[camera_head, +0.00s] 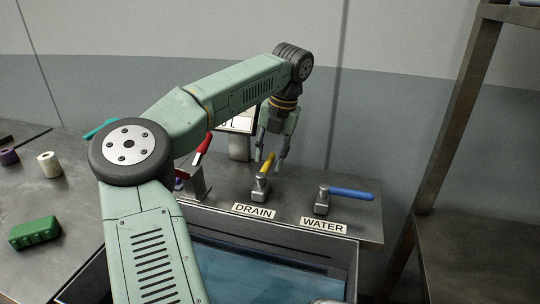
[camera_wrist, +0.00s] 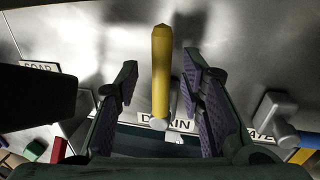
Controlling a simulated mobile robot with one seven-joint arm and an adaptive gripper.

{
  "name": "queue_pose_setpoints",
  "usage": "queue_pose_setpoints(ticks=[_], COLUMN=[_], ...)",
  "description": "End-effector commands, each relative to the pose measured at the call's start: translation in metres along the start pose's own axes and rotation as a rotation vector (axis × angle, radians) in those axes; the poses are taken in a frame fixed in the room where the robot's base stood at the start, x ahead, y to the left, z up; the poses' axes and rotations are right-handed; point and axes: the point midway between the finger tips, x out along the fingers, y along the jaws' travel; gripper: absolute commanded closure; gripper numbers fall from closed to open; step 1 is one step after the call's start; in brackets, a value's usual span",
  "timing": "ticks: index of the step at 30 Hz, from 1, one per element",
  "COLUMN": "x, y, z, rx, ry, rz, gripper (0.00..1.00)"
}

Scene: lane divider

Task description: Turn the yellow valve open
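The yellow valve (camera_head: 267,167) has a yellow lever on a grey base, behind the label DRAIN on the metal counter. In the wrist view the yellow lever (camera_wrist: 161,72) runs lengthwise between the two finger pads, with a visible space on each side. My gripper (camera_head: 272,163) points down at the yellow valve in the head view. In the wrist view my gripper (camera_wrist: 160,85) is open, with its fingers apart on either side of the lever. I see no clear contact. The exact height of the fingertips over the counter is hard to tell.
A blue lever valve (camera_head: 348,194) stands to the right, behind the label WATER. A red lever (camera_head: 203,146) stands to the left, partly hidden by my arm. A sink basin (camera_head: 265,270) lies in front. A green box (camera_head: 34,232) and a white roll (camera_head: 49,165) are far left.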

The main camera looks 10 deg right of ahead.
Motion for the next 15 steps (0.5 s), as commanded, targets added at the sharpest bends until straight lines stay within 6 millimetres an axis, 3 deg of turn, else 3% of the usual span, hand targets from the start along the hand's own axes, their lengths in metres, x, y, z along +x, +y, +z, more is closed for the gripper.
queue_pose_setpoints(ticks=[5,15], x=[-0.020,-0.091], y=[0.001,-0.001], z=[0.001,0.001], rx=[-0.002,-0.001], ry=[-0.003,-0.004], rz=[0.003,0.000], gripper=[0.64,0.64])
